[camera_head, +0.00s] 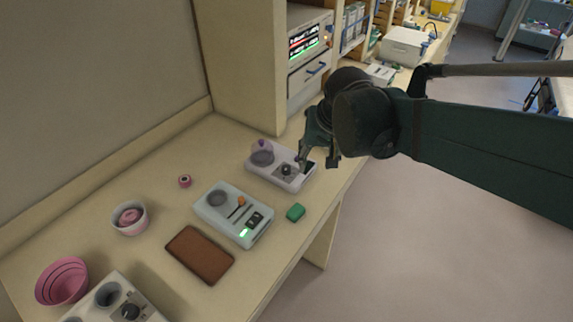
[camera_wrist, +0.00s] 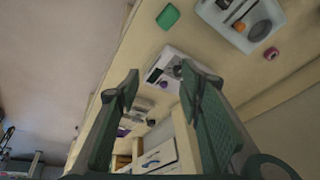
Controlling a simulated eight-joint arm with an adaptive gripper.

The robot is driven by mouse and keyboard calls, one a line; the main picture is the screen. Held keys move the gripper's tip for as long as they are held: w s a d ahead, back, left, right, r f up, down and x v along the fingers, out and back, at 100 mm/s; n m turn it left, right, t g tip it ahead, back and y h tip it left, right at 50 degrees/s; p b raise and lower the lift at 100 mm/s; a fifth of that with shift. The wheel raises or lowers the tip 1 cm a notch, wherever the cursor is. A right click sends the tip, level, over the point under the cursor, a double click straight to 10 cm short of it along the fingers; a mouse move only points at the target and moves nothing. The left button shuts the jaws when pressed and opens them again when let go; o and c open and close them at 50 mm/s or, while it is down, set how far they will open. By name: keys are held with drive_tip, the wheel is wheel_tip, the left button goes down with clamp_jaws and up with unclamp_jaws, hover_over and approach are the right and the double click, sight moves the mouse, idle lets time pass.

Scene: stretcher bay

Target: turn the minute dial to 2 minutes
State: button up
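A white device (camera_head: 263,178) stands on the bench, with a black knob (camera_head: 287,169) on a grey scale plate and a round grey plate bearing a purple item. A second dial, a black knob (camera_head: 130,311), is on a white device at the bottom left. The markings on both are too small to read, so I cannot tell which is the minute dial. My gripper (camera_head: 318,165) is open and empty, above and to the right of the first device. In the wrist view my gripper (camera_wrist: 160,78) has this device (camera_wrist: 158,72) between and beyond its fingers, its knob partly hidden.
A light grey device (camera_head: 222,222) with an orange knob, a slot and a green light stands nearer. Around it lie a green block (camera_head: 295,212), a brown pad (camera_head: 200,255), a pink roll (camera_head: 185,181) and a pink bowl (camera_head: 62,282). A tall cabinet (camera_head: 245,70) stands behind.

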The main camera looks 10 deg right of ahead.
drive_tip(key=w+a+f+m+g+p, duration=0.2)
drive_tip(key=w+f, duration=0.1)
drive_tip(key=w, duration=0.7)
drive_tip(key=m+g+p, duration=0.2)
drive_tip(key=p, duration=0.1)
hover_over(286, 168)
drive_tip(key=shift+d+f, duration=0.15)
drive_tip(key=shift+f, duration=2.1)
drive_tip(key=shift+d+f, duration=0.1)
drive_tip(key=shift+f, duration=2.15)
drive_tip(key=shift+f, duration=0.1)
drive_tip(key=shift+a+f, duration=0.15)
drive_tip(key=shift+f, duration=3.65)
drive_tip(key=shift+c, duration=0.7)
drive_tip(key=c, duration=0.8)
